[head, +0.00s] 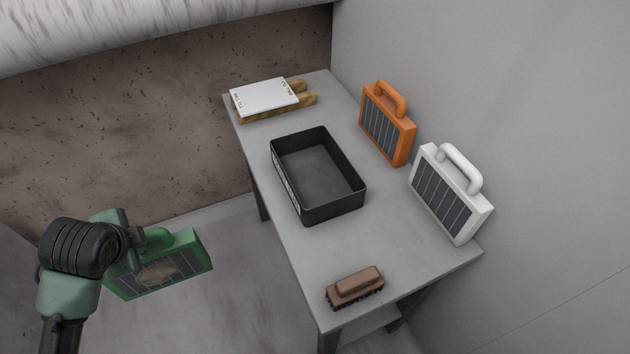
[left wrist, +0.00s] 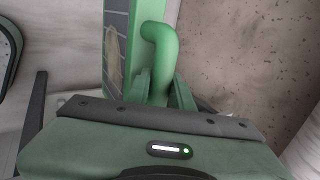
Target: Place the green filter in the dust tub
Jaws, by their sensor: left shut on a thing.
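The green filter (head: 185,262) is a flat panel with a dark pleated face, a tan dusty patch and a rounded handle. My left gripper (head: 140,238) is shut on its handle and holds it, tilted, in the air left of the table. In the left wrist view, the handle (left wrist: 160,50) runs down between the fingers of my left gripper (left wrist: 162,88). The black dust tub (head: 347,212) is an open rectangular box on the middle of the table, and it looks empty. The filter is apart from the tub. My right gripper is not in view.
The grey stone table (head: 290,235) carries an orange filter (head: 385,128) and a white filter (head: 445,195), both upright along the wall side. A brown brush (head: 355,287) lies at the near end. A white card (head: 264,96) rests on a wooden rack (head: 305,98) at the far end.

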